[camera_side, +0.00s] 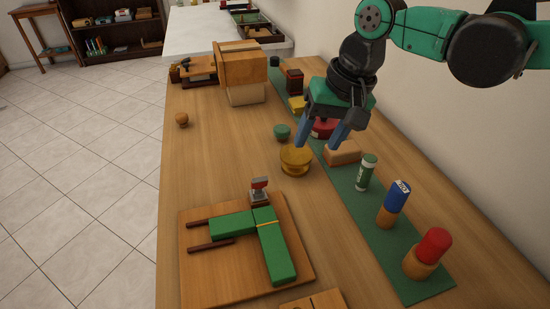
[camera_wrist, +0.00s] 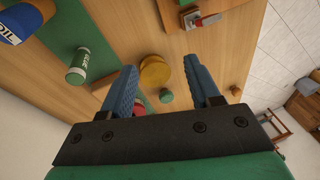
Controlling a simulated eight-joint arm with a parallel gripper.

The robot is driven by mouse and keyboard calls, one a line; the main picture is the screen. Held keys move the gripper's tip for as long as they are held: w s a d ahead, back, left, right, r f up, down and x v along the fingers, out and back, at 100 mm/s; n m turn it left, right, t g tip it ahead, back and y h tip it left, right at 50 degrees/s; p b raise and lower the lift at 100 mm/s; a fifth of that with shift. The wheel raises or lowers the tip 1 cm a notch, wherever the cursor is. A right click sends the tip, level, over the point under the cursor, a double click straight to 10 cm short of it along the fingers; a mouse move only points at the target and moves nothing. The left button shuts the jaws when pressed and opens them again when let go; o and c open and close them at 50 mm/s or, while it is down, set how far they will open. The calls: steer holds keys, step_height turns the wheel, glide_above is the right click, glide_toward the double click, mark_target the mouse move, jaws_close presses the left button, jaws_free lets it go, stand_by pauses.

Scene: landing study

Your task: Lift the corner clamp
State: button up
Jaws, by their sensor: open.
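The corner clamp (camera_side: 259,188), small with a red top and grey metal body, seems to be the piece standing at the back edge of a wooden board (camera_side: 195,270), near the corner of two green bars (camera_side: 275,255). In the wrist view, a round yellow tin (camera_wrist: 154,72) shows between the fingers (camera_wrist: 160,75). I see nothing held.
The yellow tin (camera_side: 297,162) stands between the gripper and the clamp. A green mat (camera_side: 385,255) along the right carries a green-white tube (camera_side: 366,172), a blue bottle (camera_side: 396,197) and a red-topped piece (camera_side: 433,246). A wooden box (camera_side: 243,68) stands behind. The table's left side is mostly clear.

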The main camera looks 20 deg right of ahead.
steer(key=s+d+t+h, duration=0.1)
steer(key=s+d, duration=0.3)
steer(key=d, duration=0.4)
steer(key=s+d+n+t+h, duration=0.1)
steer(key=s+d+t, duration=0.3)
steer(key=d, duration=0.5)
steer(key=shift+s+d+f+n, duration=0.25)
steer(key=shift+s+f+n, duration=0.05)
steer(key=shift+f, duration=0.15)
